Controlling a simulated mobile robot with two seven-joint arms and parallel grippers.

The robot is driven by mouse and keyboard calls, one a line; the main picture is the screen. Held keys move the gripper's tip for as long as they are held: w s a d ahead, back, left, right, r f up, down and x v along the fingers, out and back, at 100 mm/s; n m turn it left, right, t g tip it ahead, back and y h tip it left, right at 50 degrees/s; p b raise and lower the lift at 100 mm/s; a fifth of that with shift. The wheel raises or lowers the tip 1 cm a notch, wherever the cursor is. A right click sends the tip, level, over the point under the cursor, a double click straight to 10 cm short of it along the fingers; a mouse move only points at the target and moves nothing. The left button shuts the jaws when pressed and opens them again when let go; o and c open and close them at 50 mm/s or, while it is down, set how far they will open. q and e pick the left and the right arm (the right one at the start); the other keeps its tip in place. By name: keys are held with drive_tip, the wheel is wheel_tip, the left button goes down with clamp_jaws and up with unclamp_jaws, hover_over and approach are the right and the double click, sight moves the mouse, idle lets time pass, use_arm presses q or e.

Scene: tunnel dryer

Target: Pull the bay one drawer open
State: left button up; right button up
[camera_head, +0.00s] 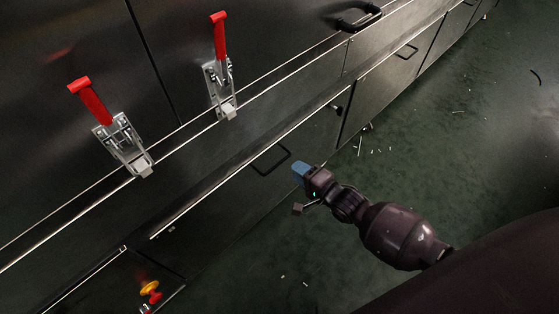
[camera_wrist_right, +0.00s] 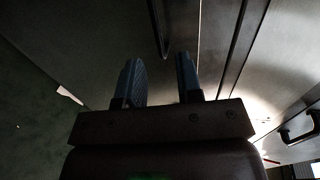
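A dark drawer front (camera_head: 225,212) sits low in the machine's side, below the red-handled clamps, and looks shut. Its thin dark bar handle (camera_head: 284,150) is near the middle of its upper part. I see no label that names the bay. My right gripper (camera_head: 300,172), with bluish fingers, is just right of and below this handle, apart from it. In the right wrist view my gripper (camera_wrist_right: 159,75) is open and empty. A dark bar (camera_wrist_right: 157,28), apparently the handle, lies ahead, between the finger lines. My left gripper is not in view.
Two red-handled toggle clamps (camera_head: 122,142) (camera_head: 219,78) stand out above the drawer. A yellow-red knob (camera_head: 150,290) is lower left. The green floor (camera_head: 430,130) is mostly clear, with scattered scraps.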

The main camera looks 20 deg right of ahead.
sight(282, 161)
drive_tip(key=shift+b+x, duration=0.95)
drive_tip(key=shift+x, duration=2.75)
clamp_jaws()
